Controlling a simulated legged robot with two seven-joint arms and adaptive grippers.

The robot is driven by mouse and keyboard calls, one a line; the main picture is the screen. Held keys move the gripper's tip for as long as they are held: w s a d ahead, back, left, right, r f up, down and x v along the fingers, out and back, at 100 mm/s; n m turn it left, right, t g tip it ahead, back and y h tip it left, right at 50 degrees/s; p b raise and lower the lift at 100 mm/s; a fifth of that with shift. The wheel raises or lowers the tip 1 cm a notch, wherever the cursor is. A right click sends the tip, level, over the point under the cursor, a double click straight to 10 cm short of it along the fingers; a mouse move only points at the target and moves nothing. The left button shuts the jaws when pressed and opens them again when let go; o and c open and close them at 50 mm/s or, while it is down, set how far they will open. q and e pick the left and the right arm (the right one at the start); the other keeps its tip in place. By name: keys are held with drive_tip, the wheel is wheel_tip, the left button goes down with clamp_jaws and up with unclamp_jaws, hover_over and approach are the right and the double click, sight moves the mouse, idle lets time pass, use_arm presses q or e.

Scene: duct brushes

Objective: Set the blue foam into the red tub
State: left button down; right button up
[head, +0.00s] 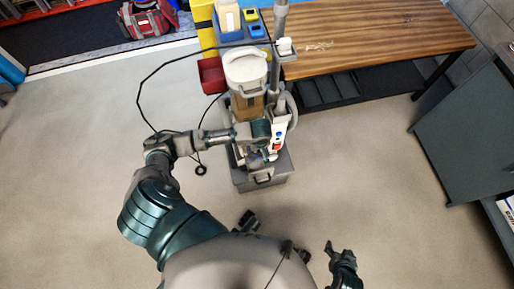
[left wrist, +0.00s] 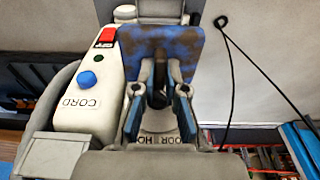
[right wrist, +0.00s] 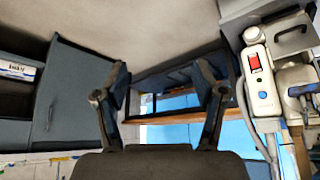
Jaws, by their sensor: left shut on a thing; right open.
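The blue foam (left wrist: 185,45) is a flat blue slab with brown blotches in the left wrist view. My left gripper (left wrist: 160,75) is shut on it, with the slab upright across the fingertips. In the head view my left gripper (head: 266,146) is low at the front of the machine; I cannot make out the foam clearly there. The red tub (head: 212,77) sits at the left side of the machine, higher up and left of my left gripper. My right gripper (right wrist: 160,90) is open and empty; it also shows low in the head view (head: 331,250), away from the machine.
A black cord (head: 140,95) loops at left. A wooden bench (head: 375,35) stands at back right.

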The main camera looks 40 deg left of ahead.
use_arm(q)
wheel_tip(320, 180, up, 2)
drive_tip(key=shift+r+p, duration=0.1)
drive_tip(key=shift+p, duration=1.1)
use_arm(e)
drive_tip(key=s+d+f+g, duration=0.2)
drive_tip(key=s+g, duration=0.2)
drive_tip(key=s, duration=0.2)
use_arm(q)
drive_tip(key=shift+r+p, duration=0.8)
drive_tip(key=shift+p, duration=0.45)
use_arm(e)
wheel_tip(320, 180, down, 9)
drive_tip(key=shift+w+a+r+h, duration=0.2)
drive_tip(key=shift+w+h, duration=0.1)
drive_tip(key=shift+h, duration=0.1)
